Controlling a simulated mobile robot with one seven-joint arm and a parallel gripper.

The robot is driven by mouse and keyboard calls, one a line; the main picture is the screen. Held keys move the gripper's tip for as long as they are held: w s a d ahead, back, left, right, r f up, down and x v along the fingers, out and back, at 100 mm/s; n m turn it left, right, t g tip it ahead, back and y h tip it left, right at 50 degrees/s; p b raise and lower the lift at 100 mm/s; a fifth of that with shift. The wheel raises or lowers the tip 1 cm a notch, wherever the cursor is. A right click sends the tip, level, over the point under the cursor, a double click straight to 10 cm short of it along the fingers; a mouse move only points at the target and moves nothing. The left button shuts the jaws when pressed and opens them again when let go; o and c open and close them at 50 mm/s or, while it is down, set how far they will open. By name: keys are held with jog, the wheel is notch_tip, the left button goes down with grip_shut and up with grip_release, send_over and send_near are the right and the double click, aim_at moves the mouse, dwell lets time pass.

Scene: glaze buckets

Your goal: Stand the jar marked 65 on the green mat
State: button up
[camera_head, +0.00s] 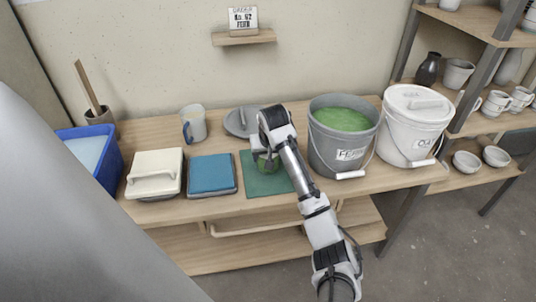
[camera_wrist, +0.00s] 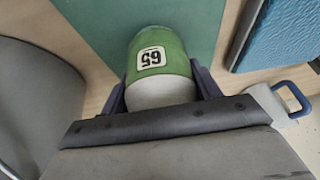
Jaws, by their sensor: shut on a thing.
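The jar marked 65 (camera_wrist: 158,50) shows in the wrist view, green on its upper part in the picture and pale grey below, with a white label reading 65 upside down. My gripper (camera_wrist: 160,88) has a finger on each side of it and is shut on it. In the head view my gripper (camera_head: 264,158) is over the green mat (camera_head: 262,185), and the jar (camera_head: 267,165) is mostly hidden under it. The green mat also shows beyond the jar in the wrist view (camera_wrist: 90,28). I cannot tell whether the jar touches the mat.
A grey bucket of green glaze (camera_head: 340,140) stands close right of the mat, and a white lidded bucket (camera_head: 411,125) beyond it. A blue sponge-like block (camera_head: 211,173) lies left, a grey lid (camera_head: 241,122) and a mug (camera_head: 194,124) behind.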

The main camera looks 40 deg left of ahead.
jog(key=o, duration=0.7)
jog(key=shift+f, duration=0.2)
jog(key=o, duration=0.5)
jog(key=shift+r, duration=0.1)
